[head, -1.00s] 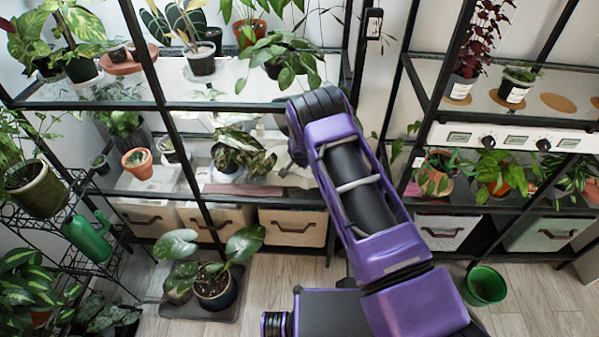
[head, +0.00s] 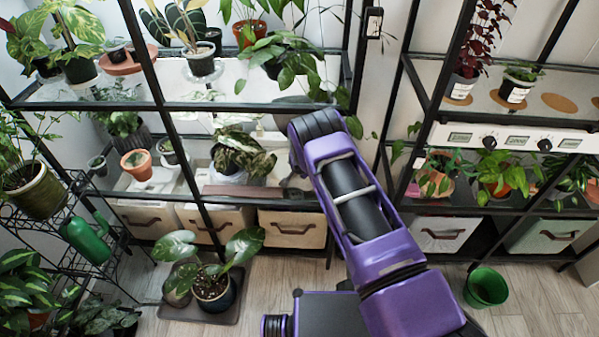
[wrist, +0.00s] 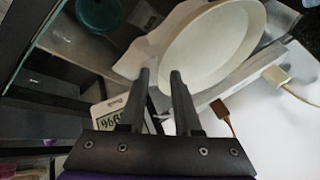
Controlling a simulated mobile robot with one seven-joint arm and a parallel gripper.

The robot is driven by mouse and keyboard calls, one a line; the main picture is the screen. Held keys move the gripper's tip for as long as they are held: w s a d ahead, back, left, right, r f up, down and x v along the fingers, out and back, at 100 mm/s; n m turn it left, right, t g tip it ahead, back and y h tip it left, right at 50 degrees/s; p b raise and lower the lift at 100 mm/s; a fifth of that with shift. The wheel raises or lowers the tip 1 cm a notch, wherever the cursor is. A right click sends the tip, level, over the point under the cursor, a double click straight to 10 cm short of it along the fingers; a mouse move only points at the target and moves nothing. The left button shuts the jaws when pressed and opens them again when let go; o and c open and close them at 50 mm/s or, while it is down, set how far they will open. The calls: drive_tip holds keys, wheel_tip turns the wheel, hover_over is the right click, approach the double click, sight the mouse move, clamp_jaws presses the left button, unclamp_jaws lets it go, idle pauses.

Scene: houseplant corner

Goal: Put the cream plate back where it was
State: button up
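The cream plate (wrist: 215,45), a shallow round dish with a raised rim, shows at the top centre of the wrist view, just beyond my fingertips. My gripper (wrist: 160,74) has its two dark fingers apart, with a clear gap between them. The right fingertip overlaps the near left edge of the plate; I cannot tell whether it touches. A pale, uneven shape (wrist: 134,62) lies behind the left finger. In the head view my arm reaches into the lower tier of the left shelf. My fingers and the plate cannot be made out there.
A digital display (wrist: 110,114) and a white plug with cable (wrist: 275,75) lie near the fingers. Potted plants crowd the left shelf, including a leafy one (head: 240,152) left of my arm. Storage boxes (head: 292,229) stand below. A green bucket (head: 486,287) is on the floor.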

drive_tip(key=shift+r, duration=0.3)
drive_tip(key=p+v, duration=0.2)
drive_tip(key=v, duration=0.9)
drive_tip(key=shift+s+r, duration=0.25)
drive_tip(key=shift+s, duration=0.1)
